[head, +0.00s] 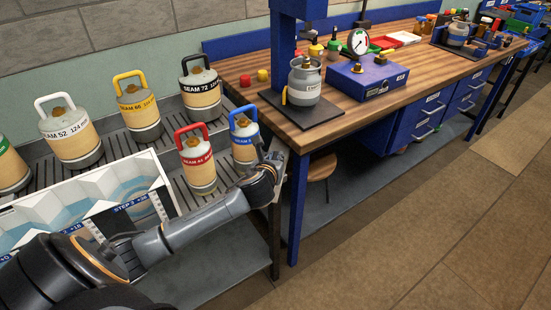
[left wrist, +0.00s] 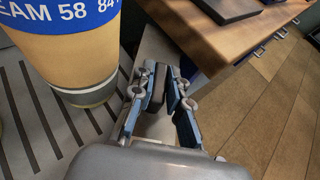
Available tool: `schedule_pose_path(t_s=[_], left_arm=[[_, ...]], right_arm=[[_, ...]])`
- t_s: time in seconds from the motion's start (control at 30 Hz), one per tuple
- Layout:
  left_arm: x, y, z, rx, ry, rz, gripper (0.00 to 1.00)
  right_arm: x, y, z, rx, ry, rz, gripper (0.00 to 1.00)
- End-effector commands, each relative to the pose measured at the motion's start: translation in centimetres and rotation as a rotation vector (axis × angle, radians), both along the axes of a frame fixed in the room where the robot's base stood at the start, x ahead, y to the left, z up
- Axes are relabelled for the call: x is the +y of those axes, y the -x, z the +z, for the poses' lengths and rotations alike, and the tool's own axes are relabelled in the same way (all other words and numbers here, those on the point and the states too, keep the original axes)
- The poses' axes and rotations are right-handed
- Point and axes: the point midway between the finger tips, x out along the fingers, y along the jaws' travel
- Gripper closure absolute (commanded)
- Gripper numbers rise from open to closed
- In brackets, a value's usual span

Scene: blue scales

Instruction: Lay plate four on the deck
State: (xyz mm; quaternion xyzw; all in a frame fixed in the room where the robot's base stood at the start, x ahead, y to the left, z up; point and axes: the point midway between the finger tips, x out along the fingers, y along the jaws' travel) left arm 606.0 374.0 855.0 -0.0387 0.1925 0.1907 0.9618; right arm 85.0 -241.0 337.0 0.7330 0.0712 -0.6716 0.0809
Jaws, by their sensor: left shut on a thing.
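My left gripper (head: 268,165) is at the right edge of the slatted rack, just right of the blue-handled cylinder. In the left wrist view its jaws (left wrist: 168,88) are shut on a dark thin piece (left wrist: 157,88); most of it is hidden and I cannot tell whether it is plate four. The dark base plate (head: 318,130) under the blue column stands on the wooden bench beyond, with a grey cylinder (head: 303,82) on it; I cannot tell whether this is the deck. No label reading plate four is legible. My right gripper is not in view.
The blue-handled cylinder (head: 243,140), labelled SEAM 58 in the left wrist view (left wrist: 75,45), is close to my gripper. A red-handled cylinder (head: 199,165) and several others stand on the rack. A blue box (head: 366,80) and a dial gauge (head: 358,42) are farther right.

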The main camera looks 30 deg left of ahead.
Motion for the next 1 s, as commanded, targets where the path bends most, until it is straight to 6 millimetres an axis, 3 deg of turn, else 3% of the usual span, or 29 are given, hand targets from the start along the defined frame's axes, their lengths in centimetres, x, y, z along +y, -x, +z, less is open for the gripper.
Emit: schedule_pose_path(t_s=[0.1, 0.2, 0.33, 0.53, 0.87, 0.9, 1.0], left_arm=[[0.8, -2.0, 0.1, -0.003, 0.001, 0.001, 1.00], [1.1, -2.7, 0.1, -0.003, 0.001, 0.001, 1.00], [1.1, -2.9, -0.6, 0.000, 0.001, -0.001, 1.00], [1.1, -2.8, -3.4, 0.000, 0.002, -0.001, 1.00], [1.1, -2.8, -3.6, -0.001, -0.001, -0.001, 1.00], [1.1, -2.8, -3.8, 0.001, 0.000, -0.001, 0.83], [1.1, -2.8, -3.8, 0.001, 0.000, -0.001, 0.62]], right_arm=[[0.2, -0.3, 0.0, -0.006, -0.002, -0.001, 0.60], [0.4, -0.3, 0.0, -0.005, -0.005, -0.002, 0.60], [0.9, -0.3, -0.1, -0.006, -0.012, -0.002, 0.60], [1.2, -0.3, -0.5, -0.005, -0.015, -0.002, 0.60], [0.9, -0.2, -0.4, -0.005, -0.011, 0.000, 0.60], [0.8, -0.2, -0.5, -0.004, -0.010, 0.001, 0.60], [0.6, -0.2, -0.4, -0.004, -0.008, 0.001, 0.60]])
